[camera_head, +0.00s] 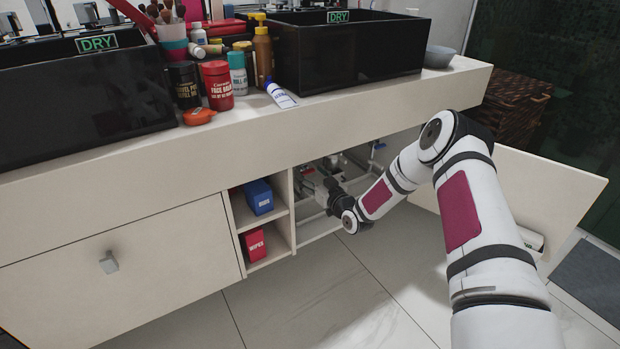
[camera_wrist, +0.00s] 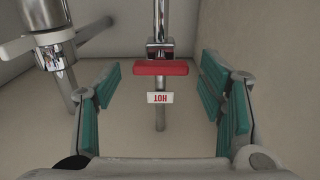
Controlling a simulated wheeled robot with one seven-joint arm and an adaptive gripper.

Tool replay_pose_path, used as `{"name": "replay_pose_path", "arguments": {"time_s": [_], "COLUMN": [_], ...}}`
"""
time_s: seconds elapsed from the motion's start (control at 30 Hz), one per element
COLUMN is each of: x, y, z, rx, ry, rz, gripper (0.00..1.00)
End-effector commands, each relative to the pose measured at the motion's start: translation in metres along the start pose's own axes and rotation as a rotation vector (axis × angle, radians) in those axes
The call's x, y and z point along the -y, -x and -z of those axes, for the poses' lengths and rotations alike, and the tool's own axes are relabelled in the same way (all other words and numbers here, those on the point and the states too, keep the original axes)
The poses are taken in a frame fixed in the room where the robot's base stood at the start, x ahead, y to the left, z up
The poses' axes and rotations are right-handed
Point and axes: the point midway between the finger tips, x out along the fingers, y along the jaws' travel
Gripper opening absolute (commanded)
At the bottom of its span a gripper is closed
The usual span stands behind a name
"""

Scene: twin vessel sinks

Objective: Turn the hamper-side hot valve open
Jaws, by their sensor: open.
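The hot valve shows in the wrist view as a red handle (camera_wrist: 160,68) on a vertical chrome pipe. A white tag reading HOT (camera_wrist: 160,98), upside down in the picture, sits just below the handle. My gripper (camera_wrist: 168,95) is open, with one teal-padded finger to the left of the handle and the other to its right. Neither finger appears to touch the handle. In the head view my gripper (camera_head: 325,185) reaches into the open cabinet under the counter, where the valve is too small or hidden to make out.
A chrome drain pipe (camera_wrist: 55,55) stands left of the valve in the wrist view. The open cabinet door (camera_head: 545,190) is at the right, and a woven hamper (camera_head: 512,108) stands beyond the counter. Shelves with a blue box (camera_head: 259,197) and a red box (camera_head: 253,245) border the opening.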

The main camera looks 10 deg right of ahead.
Motion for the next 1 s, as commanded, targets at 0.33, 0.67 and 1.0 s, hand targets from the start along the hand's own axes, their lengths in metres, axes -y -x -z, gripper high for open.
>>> {"name": "replay_pose_path", "arguments": {"time_s": [0.33,0.67,1.0], "x": [0.0004,0.0004,0.0008], "y": [-0.0084,-0.008,-0.008], "z": [0.0006,0.0004,0.0003], "rx": [0.0,0.0,0.001], "ry": [-0.001,-0.001,0.043], "rz": [0.0,0.0,0.001], "gripper": [0.63,0.15,0.15]}}
